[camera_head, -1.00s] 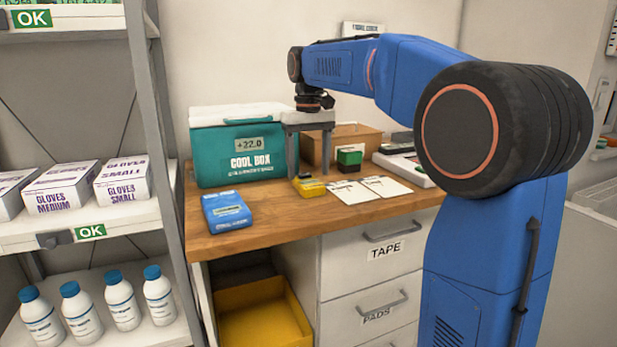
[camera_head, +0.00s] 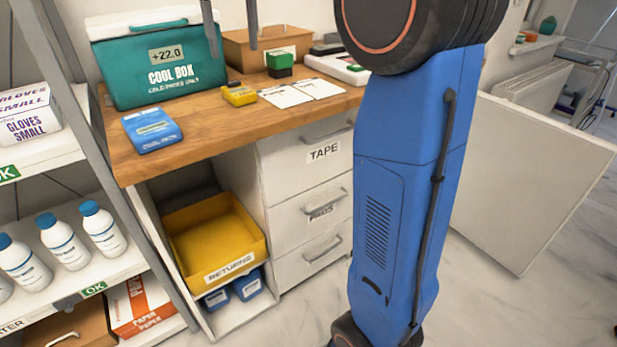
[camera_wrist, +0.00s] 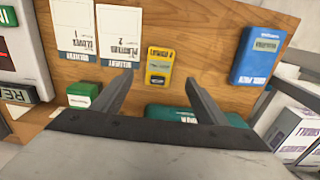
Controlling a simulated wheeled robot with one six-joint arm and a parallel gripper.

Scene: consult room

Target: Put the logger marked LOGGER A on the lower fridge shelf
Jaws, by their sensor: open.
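In the wrist view my gripper (camera_wrist: 159,77) is open and empty. The yellow device (camera_wrist: 159,66) lies beyond and between its fingertips; the blue device (camera_wrist: 258,55) is right of them. I cannot make out a fridge shelf.
A teal cool box (camera_head: 160,75) stands at the back left, beside a cardboard box (camera_head: 240,47). A green-and-black block (camera_head: 280,63) and white cards (camera_head: 287,97) lie right of the yellow device. A yellow returns tray (camera_head: 215,235) sits below. A white panel (camera_head: 530,170) stands right.

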